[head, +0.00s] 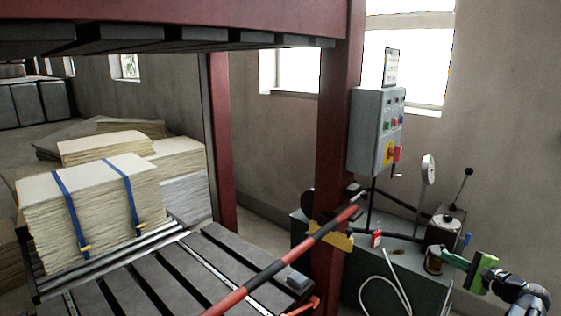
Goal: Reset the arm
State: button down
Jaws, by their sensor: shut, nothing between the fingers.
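My gripper (450,258) shows at the lower right in the head view, at the end of my grey and black arm (530,296), which comes in from the bottom right corner. The gripper has a bright green body and darker green fingers pointing left. The fingers are shut and empty. Most of my arm is out of view.
The grey bench (352,291) also holds a gauge (428,170), a lever and a pale hose. A red post (340,95) carries a control box (376,130). A red and black bar (272,268) slants across the slatted bed (120,298). A strapped sheet stack (92,215) stands left.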

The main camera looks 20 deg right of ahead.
jog(key=w+a+f+n+g+y+p, duration=0.1)
jog(key=w+a+f+n+g+p, duration=0.2)
jog(key=a, duration=0.7)
jog(key=w+a+n+g+y+p, duration=0.1)
jog(key=w+a+n+g+y, duration=0.2)
jog(key=a, duration=0.6)
jog(key=w+a+f+n+g+p, duration=0.2)
jog(key=w+a+n, duration=0.25)
jog(key=a, duration=0.55)
jog(key=s+a+n+g+h+p, duration=0.3)
jog(key=a+n, duration=0.2)
jog(key=a, duration=0.7)
jog(key=s+a+n+g+h+p, duration=0.3)
jog(key=a+n, duration=0.3)
jog(key=a, duration=0.6)
jog(key=shift+s+f+g+p, duration=0.3)
jog(key=shift+g+p, duration=0.45)
jog(key=shift+g, duration=0.05)
